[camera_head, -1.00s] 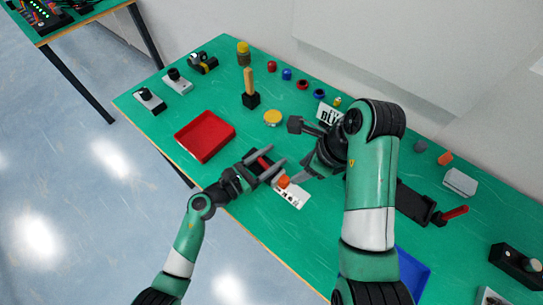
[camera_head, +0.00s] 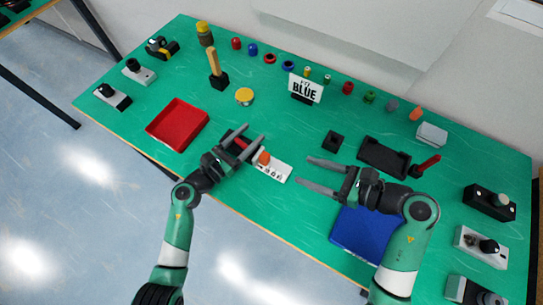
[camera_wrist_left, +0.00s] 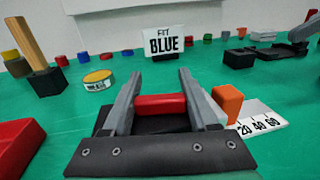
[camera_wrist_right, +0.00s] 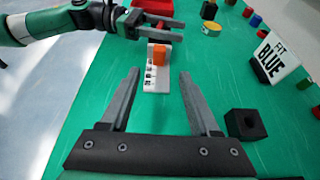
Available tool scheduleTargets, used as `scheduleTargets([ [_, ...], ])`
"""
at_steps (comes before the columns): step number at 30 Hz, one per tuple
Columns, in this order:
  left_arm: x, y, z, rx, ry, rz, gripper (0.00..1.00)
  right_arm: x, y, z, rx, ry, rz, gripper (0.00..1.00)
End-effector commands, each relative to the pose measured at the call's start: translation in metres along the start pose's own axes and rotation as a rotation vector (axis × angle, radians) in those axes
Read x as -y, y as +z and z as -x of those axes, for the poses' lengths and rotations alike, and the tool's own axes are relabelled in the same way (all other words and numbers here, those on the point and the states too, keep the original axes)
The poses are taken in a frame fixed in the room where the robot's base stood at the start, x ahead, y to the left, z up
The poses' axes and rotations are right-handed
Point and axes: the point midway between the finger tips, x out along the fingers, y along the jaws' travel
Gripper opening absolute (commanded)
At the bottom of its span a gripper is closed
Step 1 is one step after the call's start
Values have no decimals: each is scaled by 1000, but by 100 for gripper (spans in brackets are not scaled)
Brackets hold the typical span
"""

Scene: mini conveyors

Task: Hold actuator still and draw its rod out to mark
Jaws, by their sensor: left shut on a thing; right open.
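The actuator's red body (camera_wrist_left: 160,104) is between the fingers of my left gripper (camera_head: 254,139), which is shut on it. In the left wrist view the body lies across between both fingers. The orange rod end (camera_head: 263,157) sticks out beside the left gripper, over a white scale plate (camera_head: 274,170). The plate's numbers 20, 40 and 60 show in the left wrist view (camera_wrist_left: 262,122). The rod between body and orange end is hidden by a finger. My right gripper (camera_head: 304,172) is open and empty, right of the plate, its fingers pointing toward it.
A red tray (camera_head: 180,122) lies left of my left gripper. A blue tray (camera_head: 362,232) lies below my right arm. A "FIT BLUE" sign (camera_head: 305,90), a black block (camera_head: 333,141) and a black holder (camera_head: 383,157) stand beyond.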

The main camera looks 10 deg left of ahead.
Motion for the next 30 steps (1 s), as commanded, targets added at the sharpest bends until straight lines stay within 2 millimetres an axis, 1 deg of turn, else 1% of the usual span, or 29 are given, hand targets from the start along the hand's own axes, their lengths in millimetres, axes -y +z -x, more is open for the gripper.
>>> scheduleTargets([
  [1,0,-6,1,-10,1,2,0,0,0,-3,0,2,1,62],
  [5,0,-6,1,-10,1,2,0,-1,0,-18,0,5,1,62],
  [15,0,-6,1,-11,2,2,0,-2,0,-93,-4,7,0,62],
  [18,0,-6,1,-11,2,3,0,-1,0,-108,-2,5,1,62],
  [22,0,-6,1,-12,2,2,0,-1,0,-119,-2,4,3,62],
  [30,0,-7,1,-12,2,2,0,-1,0,-121,-2,3,3,62],
])
